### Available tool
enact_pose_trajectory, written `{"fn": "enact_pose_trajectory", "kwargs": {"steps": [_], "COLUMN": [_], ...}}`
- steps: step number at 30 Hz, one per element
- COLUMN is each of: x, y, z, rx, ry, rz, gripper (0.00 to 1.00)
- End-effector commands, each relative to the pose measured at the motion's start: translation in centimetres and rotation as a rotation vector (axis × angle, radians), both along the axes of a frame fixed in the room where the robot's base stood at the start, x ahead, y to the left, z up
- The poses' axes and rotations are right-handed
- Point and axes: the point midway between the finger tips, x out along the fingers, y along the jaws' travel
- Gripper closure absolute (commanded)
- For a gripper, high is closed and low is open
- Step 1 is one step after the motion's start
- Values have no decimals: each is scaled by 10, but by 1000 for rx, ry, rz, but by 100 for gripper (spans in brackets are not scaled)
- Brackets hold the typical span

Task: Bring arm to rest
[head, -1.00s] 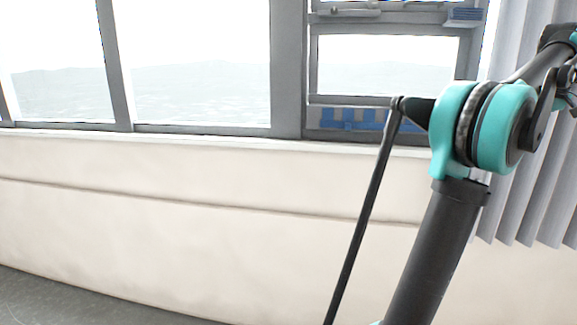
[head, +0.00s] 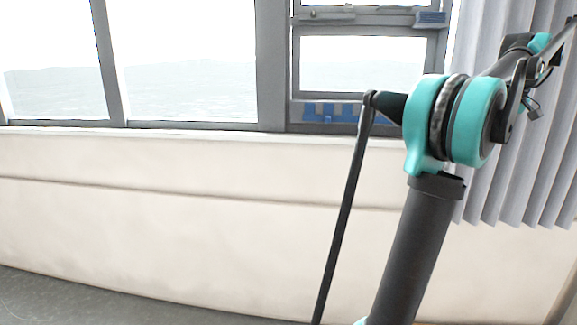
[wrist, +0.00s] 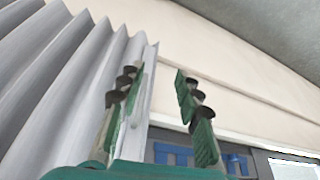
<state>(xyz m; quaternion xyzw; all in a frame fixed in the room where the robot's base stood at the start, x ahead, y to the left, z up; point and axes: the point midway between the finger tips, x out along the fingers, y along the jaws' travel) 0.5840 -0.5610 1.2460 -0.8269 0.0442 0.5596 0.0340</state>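My arm stands at the right of the head view, its dark link rising to a teal joint and its forearm reaching up to the upper right. My gripper is outside the head view, past the right edge. In the wrist view my gripper (wrist: 157,85) shows with its two green fingers apart and nothing between them. The vertical blinds and the pale wall lie behind the fingers. No held object is visible.
A pale wall (head: 180,230) runs below a grey-framed window (head: 270,60). Vertical blinds (head: 500,190) hang at the right behind my arm; they also show in the wrist view (wrist: 60,70). Grey floor (head: 60,295) is clear at lower left.

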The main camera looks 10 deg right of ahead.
Motion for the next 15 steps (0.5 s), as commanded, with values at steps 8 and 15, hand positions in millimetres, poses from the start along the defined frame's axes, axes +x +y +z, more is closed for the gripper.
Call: {"fn": "enact_pose_trajectory", "kwargs": {"steps": [8, 15], "x": [40, 80], "y": [55, 151], "z": [-39, -104], "rx": [5, 9], "ry": [15, 35], "rz": [16, 37], "gripper": [66, 66]}}
